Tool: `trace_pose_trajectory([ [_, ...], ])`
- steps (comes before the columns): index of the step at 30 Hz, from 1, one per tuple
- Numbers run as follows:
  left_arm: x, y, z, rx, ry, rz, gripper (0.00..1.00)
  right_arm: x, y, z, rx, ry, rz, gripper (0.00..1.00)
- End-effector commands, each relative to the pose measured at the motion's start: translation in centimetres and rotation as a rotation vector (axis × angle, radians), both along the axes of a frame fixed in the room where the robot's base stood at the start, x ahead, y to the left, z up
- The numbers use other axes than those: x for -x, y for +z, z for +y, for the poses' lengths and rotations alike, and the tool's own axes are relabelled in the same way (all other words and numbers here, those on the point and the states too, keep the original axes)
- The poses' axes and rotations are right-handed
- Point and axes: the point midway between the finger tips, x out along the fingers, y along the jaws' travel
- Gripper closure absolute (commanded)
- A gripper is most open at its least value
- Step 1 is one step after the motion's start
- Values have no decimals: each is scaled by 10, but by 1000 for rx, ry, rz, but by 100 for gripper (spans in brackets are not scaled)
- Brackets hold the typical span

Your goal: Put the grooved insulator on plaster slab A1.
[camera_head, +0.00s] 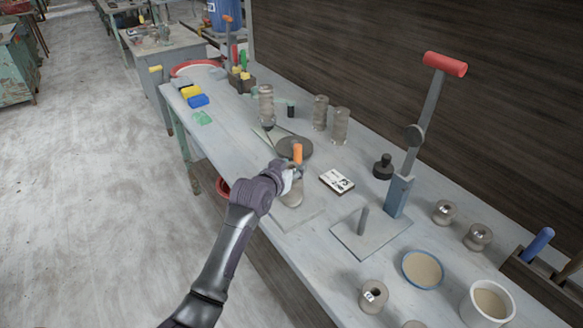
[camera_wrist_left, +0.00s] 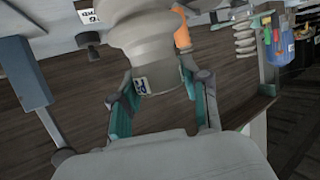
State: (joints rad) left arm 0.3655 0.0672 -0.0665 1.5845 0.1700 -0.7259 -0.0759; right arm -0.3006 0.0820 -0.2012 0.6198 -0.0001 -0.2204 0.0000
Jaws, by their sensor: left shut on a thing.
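My left gripper (camera_head: 289,176) is shut on a grey-beige clay insulator (camera_head: 292,196), whose upper part is partly hidden by the gripper. In the left wrist view, the teal fingers (camera_wrist_left: 158,98) close around the sides of this insulator (camera_wrist_left: 148,45), which carries a small label. In the head view it stands over or on a thin pale slab (camera_head: 309,216); I cannot tell whether it touches. No A1 mark is readable on the slab. My right gripper is in neither view.
A lever press (camera_head: 399,193) with a red handle stands to the right, beside a plate with a post (camera_head: 362,220). A label card (camera_head: 337,181), a black knob (camera_head: 383,167) and an orange-handled tool (camera_head: 298,153) are near. Several insulators stand along the bench.

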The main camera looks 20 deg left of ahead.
Motion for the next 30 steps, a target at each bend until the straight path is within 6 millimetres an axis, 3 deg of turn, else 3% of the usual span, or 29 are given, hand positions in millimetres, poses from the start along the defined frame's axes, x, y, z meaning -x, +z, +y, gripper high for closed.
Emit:
trace_pose_trajectory([
  [13, -1, -7, 0, 1, 0, -8, 100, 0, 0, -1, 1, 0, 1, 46],
  [14, 0, -9, 0, 0, 0, -2, 51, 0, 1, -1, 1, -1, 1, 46],
  [18, 0, -9, 0, 0, 0, -2, 29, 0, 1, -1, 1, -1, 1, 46],
  [30, 3, -6, 0, 0, 1, -2, 29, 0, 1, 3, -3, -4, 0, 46],
])
